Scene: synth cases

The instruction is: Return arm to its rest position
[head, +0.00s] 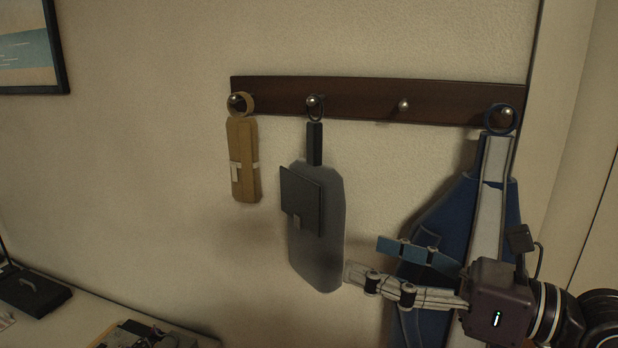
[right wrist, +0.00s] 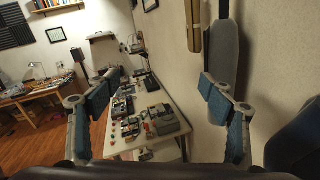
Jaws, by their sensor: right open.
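My right gripper (head: 375,262) is at the lower right of the head view, in front of a blue hanging item and pointing left. Its fingers are spread with nothing between them. In the right wrist view its two blue-padded fingers (right wrist: 160,90) stand wide apart. The left gripper does not show in either view. A dark wooden rail (head: 360,100) with round metal knobs is fixed to the wall. A tan item (head: 243,165), a grey item (head: 325,255) and the blue item (head: 450,220) hang from it by loops. The third knob (head: 403,105) is bare.
A white table (head: 75,305) with equipment stands at the lower left and shows in the right wrist view (right wrist: 175,105). A wooden desk (right wrist: 35,97) is farther off. A framed picture (head: 30,48) hangs at the upper left.

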